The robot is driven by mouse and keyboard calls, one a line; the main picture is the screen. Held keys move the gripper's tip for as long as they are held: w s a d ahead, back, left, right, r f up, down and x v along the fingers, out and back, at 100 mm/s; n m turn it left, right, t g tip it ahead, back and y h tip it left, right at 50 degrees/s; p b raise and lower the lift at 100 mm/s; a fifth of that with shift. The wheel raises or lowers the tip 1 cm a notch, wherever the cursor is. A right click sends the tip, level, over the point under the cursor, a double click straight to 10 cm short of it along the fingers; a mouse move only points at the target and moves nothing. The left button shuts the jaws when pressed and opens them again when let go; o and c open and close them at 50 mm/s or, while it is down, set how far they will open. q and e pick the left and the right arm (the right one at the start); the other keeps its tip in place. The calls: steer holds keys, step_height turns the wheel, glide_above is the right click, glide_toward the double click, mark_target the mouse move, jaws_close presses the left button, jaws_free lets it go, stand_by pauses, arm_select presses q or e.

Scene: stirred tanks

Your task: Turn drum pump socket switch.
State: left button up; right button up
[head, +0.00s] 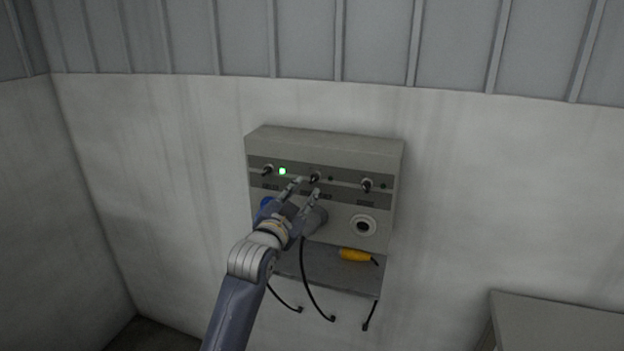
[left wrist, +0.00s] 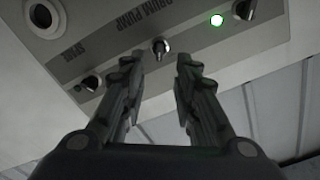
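The socket panel (head: 325,147) is a grey wall box with a row of three dark rotary switches. The drum pump socket switch (head: 315,177) is the middle one; its "DRUM PUMP" label (left wrist: 125,25) reads upside down in the left wrist view. There the switch (left wrist: 160,47) lies between the fingertips in the picture, with a gap on both sides. My left gripper (head: 307,186) is open and empty, pointing at the switch from below. Whether the tips reach as deep as the knob is hard to tell. My right gripper is out of view.
The left switch (head: 267,169) has a lit green lamp (head: 282,171) beside it. The right switch (head: 366,184), marked "SPARE", sits above a round socket (head: 363,226). A yellow plug (head: 355,255) lies on the shelf below, with black cables hanging. A grey box (head: 555,325) stands lower right.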

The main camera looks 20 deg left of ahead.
mark_target(313, 180)
arm_select(q)
steer(key=shift+w+d+p, duration=0.2)
steer(key=shift+w+p, duration=0.8)
steer(key=shift+w, duration=3)
jaws_close()
